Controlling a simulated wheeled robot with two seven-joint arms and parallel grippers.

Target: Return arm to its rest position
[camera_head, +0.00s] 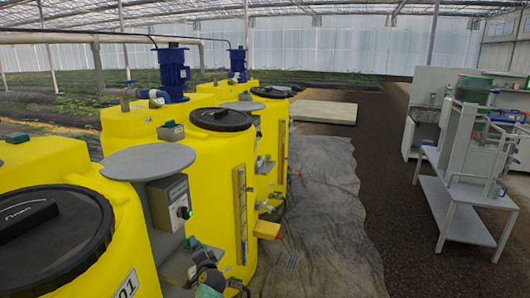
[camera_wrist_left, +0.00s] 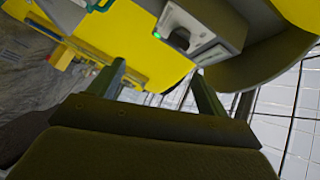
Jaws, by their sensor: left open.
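My left gripper (camera_wrist_left: 158,70) shows in the left wrist view, its two fingers apart with nothing between them. Beyond the fingers are a yellow tank wall and a grey control box (camera_wrist_left: 205,25) with a dark knob (camera_wrist_left: 180,38) and a small green light. The fingers appear apart from the box. In the head view the same kind of control box (camera_head: 169,203) sits under a round grey plate (camera_head: 148,161) beside the front yellow tank (camera_head: 125,225). I cannot make out my left gripper in the head view. My right gripper is in neither view.
More yellow tanks (camera_head: 222,160) with black lids and blue motors (camera_head: 174,73) stand in a row behind. Valves and fittings (camera_head: 207,272) stick out low on the tanks' right side. A grey ground sheet (camera_head: 335,215) lies clear before a grey cart (camera_head: 464,198) at right.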

